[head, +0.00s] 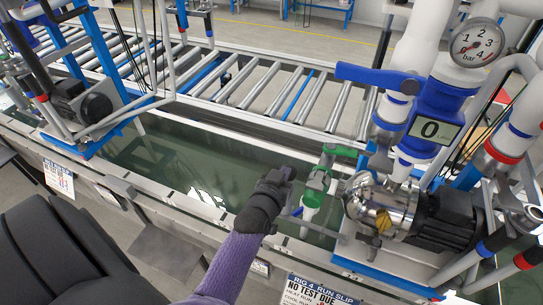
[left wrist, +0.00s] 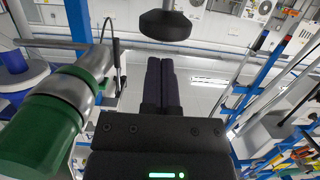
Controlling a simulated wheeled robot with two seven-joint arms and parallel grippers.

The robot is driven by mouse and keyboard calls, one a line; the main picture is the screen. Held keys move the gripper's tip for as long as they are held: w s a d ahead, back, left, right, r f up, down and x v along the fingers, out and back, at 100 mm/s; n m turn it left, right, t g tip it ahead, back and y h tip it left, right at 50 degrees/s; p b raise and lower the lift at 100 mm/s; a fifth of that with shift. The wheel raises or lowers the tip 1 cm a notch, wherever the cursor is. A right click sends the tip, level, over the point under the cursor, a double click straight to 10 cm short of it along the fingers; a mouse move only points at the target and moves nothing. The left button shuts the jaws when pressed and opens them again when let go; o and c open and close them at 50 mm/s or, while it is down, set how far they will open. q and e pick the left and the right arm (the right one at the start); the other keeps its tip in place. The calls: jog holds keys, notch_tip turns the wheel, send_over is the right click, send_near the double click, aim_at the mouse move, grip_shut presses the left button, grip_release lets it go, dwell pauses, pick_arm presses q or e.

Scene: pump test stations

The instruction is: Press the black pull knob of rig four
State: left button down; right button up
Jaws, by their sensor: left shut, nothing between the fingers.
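My left gripper (head: 287,174) is shut and empty, in front of rig four's pump. In the left wrist view its two fingers (left wrist: 160,62) lie together and point at a black mushroom-shaped knob (left wrist: 165,25) on a pale stem. A small gap shows between the fingertips and the knob in that view; the depth between them is hard to judge. I cannot make out the knob in the head view. A slip reading "RIG 4 RUN SLIP, NO TEST DUE" (head: 318,291) hangs at the lower edge. My right gripper is not in view.
A green-handled valve (head: 318,182) stands close right of the gripper; a green and metal fitting (left wrist: 60,110) is left in the wrist view. The silver pump (head: 378,208) and blue meter reading 0 (head: 432,130) are further right. A roller conveyor (head: 260,85) runs behind.

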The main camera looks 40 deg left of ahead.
pick_arm(q)
jog(key=p+v, duration=0.1)
jog(key=v, duration=0.7)
jog(key=shift+s, duration=0.15)
jog(key=shift+f, duration=0.1)
dwell(0.6)
